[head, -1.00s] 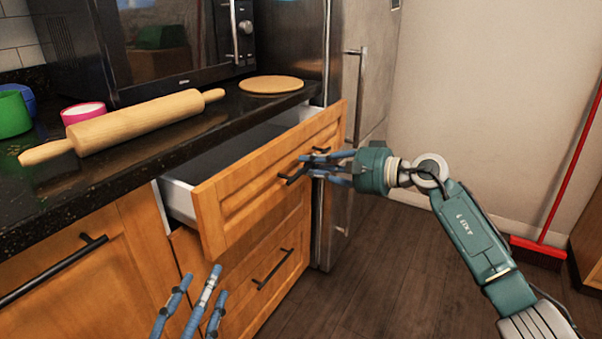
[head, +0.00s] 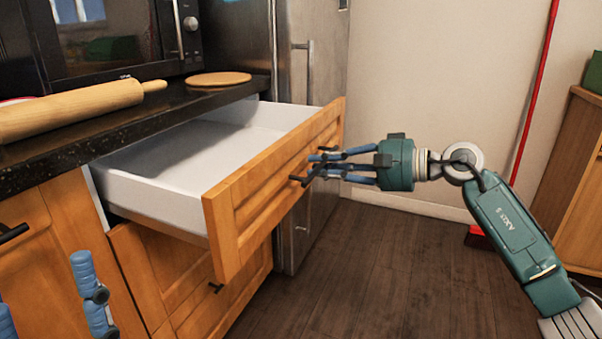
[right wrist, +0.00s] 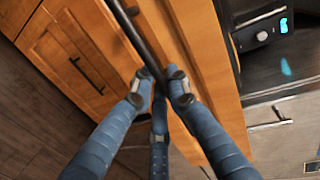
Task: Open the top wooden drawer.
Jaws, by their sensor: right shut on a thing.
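The top wooden drawer (head: 275,185) stands pulled well out from the counter, and its white interior (head: 190,150) looks empty. My right gripper (head: 318,165) is shut on the dark bar handle (head: 298,180) on the drawer front. In the right wrist view, the fingers (right wrist: 160,82) close around the handle (right wrist: 135,35). My left gripper shows only in part at the bottom left, with blue fingers (head: 92,290) in front of the lower cabinets. I cannot tell whether it is open or shut.
A rolling pin (head: 70,108) and a round wooden board (head: 219,79) lie on the dark counter (head: 110,130). A microwave (head: 110,40) stands behind. A steel fridge (head: 320,60) is beyond the drawer.

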